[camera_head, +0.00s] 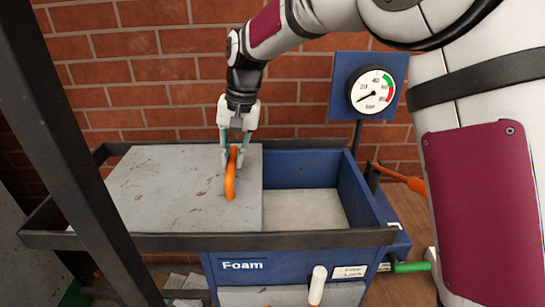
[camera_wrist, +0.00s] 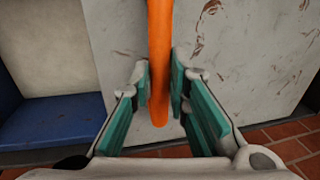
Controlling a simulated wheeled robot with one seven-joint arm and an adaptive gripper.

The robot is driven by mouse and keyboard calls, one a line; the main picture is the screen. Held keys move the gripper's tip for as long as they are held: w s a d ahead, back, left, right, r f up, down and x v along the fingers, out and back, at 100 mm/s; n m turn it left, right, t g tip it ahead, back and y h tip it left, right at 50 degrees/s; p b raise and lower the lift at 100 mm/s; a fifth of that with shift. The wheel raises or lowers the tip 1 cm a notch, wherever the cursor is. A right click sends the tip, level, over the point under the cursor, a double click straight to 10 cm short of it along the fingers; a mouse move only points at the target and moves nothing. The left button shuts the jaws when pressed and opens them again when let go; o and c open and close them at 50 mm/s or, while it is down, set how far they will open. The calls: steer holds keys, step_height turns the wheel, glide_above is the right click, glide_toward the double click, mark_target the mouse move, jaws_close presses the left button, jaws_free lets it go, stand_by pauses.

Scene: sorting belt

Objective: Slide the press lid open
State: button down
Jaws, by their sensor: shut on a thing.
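The press lid (camera_head: 150,195) is a flat grey scratched plate on top of the blue press (camera_head: 300,180). It covers the left part of the press, and the right part of the opening shows a pale inner floor (camera_head: 305,208). An orange handle (camera_head: 230,183) stands at the lid's right side. My gripper (camera_head: 232,160) is shut on the handle, reaching down from above. In the wrist view the orange handle (camera_wrist: 160,60) runs between the teal finger pads, and the lid (camera_wrist: 235,60) lies behind it. The handle's far end is out of that view.
Dark rails (camera_head: 210,241) run along the press. A dark post (camera_head: 75,150) stands at the left front. A pressure gauge (camera_head: 371,90) on a blue board is at the back right. An orange lever (camera_head: 400,178) and a white-handled lever (camera_head: 317,285) stick out. A brick wall is behind.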

steer(key=b, duration=0.1)
glide_above(207, 178)
steer(key=shift+a, duration=0.1)
stand_by(0.3)
steer(key=c, duration=1.5)
jaws_free()
steer(key=shift+c, duration=0.2)
step_height(207, 178, up, 12)
steer(key=d, duration=0.2)
steer(key=shift+d, duration=0.2)
steer(key=shift+s+f, duration=0.1)
